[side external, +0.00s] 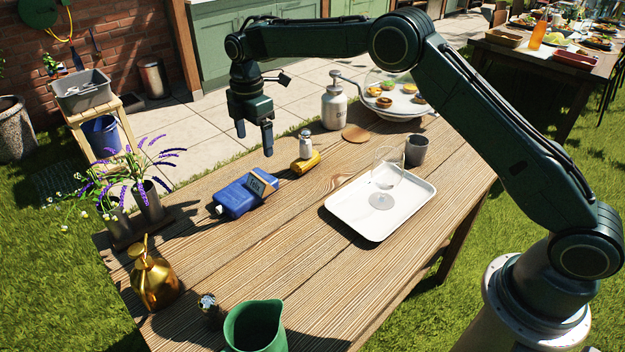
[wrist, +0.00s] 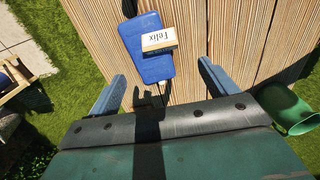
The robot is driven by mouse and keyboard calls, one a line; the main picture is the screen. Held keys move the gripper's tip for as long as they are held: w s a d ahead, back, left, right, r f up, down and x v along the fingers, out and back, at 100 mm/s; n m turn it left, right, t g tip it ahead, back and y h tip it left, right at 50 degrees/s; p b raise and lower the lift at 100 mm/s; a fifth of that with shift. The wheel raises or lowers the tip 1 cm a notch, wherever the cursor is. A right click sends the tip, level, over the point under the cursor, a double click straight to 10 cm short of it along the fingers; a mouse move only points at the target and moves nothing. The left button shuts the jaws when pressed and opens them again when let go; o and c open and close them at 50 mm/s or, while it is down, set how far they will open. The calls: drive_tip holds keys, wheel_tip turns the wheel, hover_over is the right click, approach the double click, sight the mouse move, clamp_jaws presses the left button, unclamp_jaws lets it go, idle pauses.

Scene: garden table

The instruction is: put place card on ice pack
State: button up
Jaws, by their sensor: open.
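The blue ice pack (side external: 233,200) lies flat on the wooden table, left of centre in the side view. The small place card (side external: 262,184), with a tan edge and a dark face, rests on the ice pack near its right end. In the wrist view the card (wrist: 159,41) reads "Felix" and lies across the blue ice pack (wrist: 146,66). My gripper (side external: 255,147) is above the table, behind and above the ice pack, clear of both. In the wrist view its two blue fingers (wrist: 160,88) are spread wide with nothing between them.
A white tray (side external: 350,222) with a glass (side external: 386,172) is at the right. A lavender planter (side external: 148,203) is at the left. The table's middle is clear.

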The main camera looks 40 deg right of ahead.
idle(0.5)
drive_tip(key=s+d+r+m+t, duration=0.1)
drive_tip(key=s+d+r+m, duration=0.25)
drive_tip(key=s+r, duration=0.55)
drive_tip(key=s+d+r+m+t, duration=0.25)
drive_tip(key=s+r+m, duration=0.25)
drive_tip(key=s+r, duration=0.45)
drive_tip(key=s+d+f+m+t, duration=0.1)
drive_tip(key=s+m, duration=0.3)
drive_tip(key=s, duration=0.8)
drive_tip(key=s+d+f+m+t, duration=0.1)
drive_tip(key=s+m, duration=0.4)
drive_tip(key=s, duration=0.7)
drive_tip(key=shift+s+d+f, duration=0.4)
drive_tip(key=shift+d+f, duration=0.2)
drive_tip(key=shift+d, duration=0.8)
drive_tip(key=shift+m, duration=0.25)
